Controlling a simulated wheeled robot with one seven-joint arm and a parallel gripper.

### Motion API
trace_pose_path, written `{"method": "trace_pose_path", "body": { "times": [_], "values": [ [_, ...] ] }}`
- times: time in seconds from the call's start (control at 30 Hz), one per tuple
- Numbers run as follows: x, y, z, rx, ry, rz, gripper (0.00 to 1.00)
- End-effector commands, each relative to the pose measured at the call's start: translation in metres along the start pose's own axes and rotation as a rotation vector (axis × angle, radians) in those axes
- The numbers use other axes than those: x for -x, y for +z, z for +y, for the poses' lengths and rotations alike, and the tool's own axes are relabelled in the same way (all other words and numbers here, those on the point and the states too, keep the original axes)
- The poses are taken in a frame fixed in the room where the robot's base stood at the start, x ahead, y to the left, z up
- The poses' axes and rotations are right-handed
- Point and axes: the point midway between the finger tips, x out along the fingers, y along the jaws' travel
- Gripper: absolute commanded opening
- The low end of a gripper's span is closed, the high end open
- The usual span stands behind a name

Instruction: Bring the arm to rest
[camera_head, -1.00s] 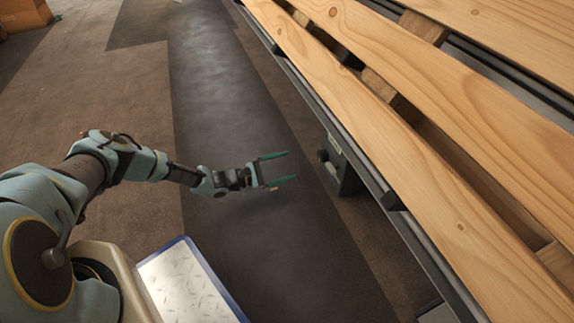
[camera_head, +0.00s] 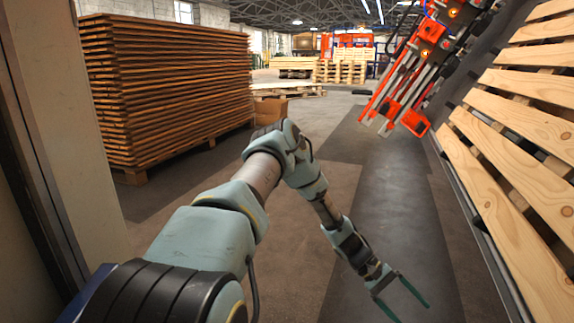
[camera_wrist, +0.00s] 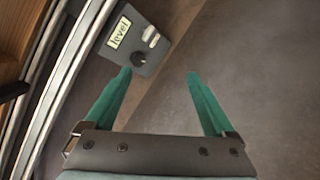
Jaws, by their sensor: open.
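My gripper (camera_head: 413,300) is at the end of my arm, low in the head view, over the dark floor strip. Its two green fingers are spread apart with nothing between them. In the wrist view the open fingers (camera_wrist: 160,76) point away over the brown floor. The arm reaches forward and bends down toward the lower right, clear of the pallet line.
Wooden pallet boards (camera_head: 520,180) lie along the right side. An orange gantry tool (camera_head: 405,95) hangs at the upper right. A tall stack of boards (camera_head: 170,90) stands left. A dark box labelled "level" with a knob (camera_wrist: 137,42) is near the left finger. Open floor lies ahead.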

Motion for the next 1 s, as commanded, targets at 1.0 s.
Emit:
{"method": "trace_pose_path", "body": {
  "times": [1.0],
  "values": [
    [0.377, 0.248, -0.056, -0.124, -0.777, 0.694, 0.89]
  ]
}}
